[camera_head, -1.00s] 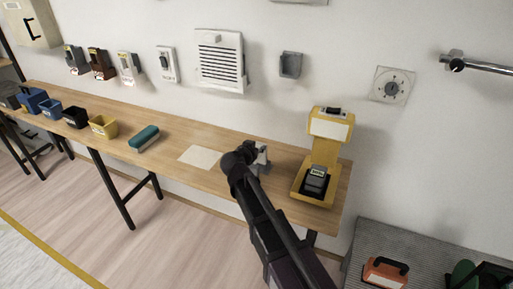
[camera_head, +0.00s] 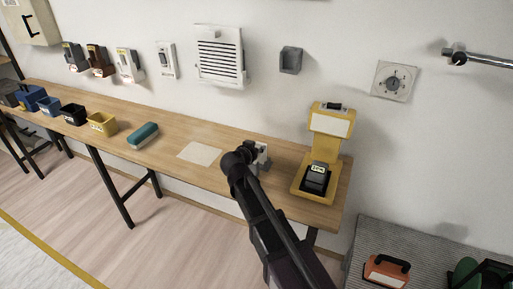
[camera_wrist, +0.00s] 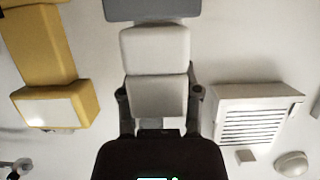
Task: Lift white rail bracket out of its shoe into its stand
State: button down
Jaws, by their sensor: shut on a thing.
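My gripper (camera_wrist: 158,105) is shut on a white, block-shaped piece (camera_wrist: 156,60), which I take for the white rail bracket; its two fingers lie on either side of it in the wrist view. A grey part (camera_wrist: 153,10) meets the far end of the white piece at the top edge; I cannot tell if it is part of the piece or a separate shoe or stand. In the head view my gripper (camera_head: 250,158) is over the right half of the bench, with a small pale part of the piece (camera_head: 262,155) showing behind it. My arm hides the rest.
A yellow stand (camera_head: 331,123) with a grey block (camera_head: 317,176) in its base is to the right on the bench (camera_head: 215,178). A grey wall holder (camera_head: 290,60) and a vent (camera_head: 219,55) are behind. A pale sheet (camera_head: 199,153) and teal block (camera_head: 143,135) lie left.

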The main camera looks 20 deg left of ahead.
jog(key=shift+f, duration=0.15)
jog(key=shift+c, duration=1.1)
grip_release()
jog(key=shift+r, duration=0.25)
